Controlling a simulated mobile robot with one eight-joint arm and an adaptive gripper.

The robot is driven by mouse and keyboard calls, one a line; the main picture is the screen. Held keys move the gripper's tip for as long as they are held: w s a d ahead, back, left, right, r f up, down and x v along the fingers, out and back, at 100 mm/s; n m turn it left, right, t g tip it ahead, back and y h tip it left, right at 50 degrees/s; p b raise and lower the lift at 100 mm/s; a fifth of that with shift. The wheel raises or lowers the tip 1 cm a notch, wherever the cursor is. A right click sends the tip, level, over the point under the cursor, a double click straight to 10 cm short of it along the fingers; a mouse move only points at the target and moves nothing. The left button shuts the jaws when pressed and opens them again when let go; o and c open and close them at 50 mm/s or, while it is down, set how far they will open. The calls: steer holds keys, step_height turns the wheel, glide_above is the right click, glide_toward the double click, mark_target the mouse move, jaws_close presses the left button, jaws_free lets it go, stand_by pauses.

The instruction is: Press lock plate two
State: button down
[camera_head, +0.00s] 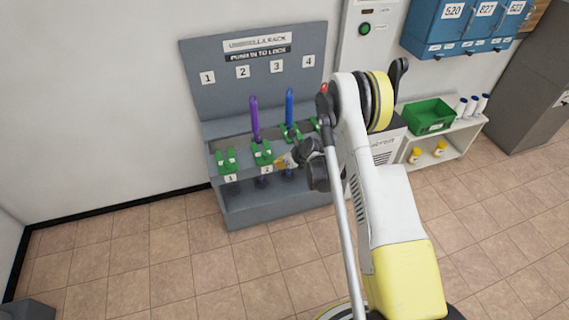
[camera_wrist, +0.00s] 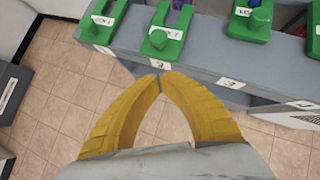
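The grey umbrella rack (camera_head: 262,208) has green lock plates in a row. Lock plate two (camera_head: 262,153) is at the foot of the purple umbrella (camera_head: 255,118). In the wrist view lock plate two (camera_wrist: 165,36) is at upper centre, with a round green knob on its near part and a white label below. My gripper (camera_head: 283,161) is just right of and near plate two in the head view. In the wrist view its yellow fingers (camera_wrist: 160,76) meet at the tips, with nothing between them. The tips appear just below the plate's label; I cannot tell whether they touch the rack.
Lock plate one (camera_head: 227,160) is to the left. Lock plate three (camera_head: 292,133) holds the blue umbrella (camera_head: 289,106); part of it is behind my arm. A white shelf (camera_head: 440,153) with a green bin (camera_head: 428,116) stands right. Tiled floor in front is clear.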

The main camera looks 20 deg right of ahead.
mark_target(265, 160)
steer(key=w+f, duration=0.1)
steer(key=w+a+f+b, duration=0.1)
steer(key=w, duration=0.1)
steer(key=w+a+b, duration=0.1)
steer(key=shift+w+a+f, duration=0.15)
steer(key=shift+f, duration=0.25)
steer(key=shift+w+a, duration=0.2)
steer(key=shift+w, duration=0.2)
steer(key=shift+w+r, duration=0.1)
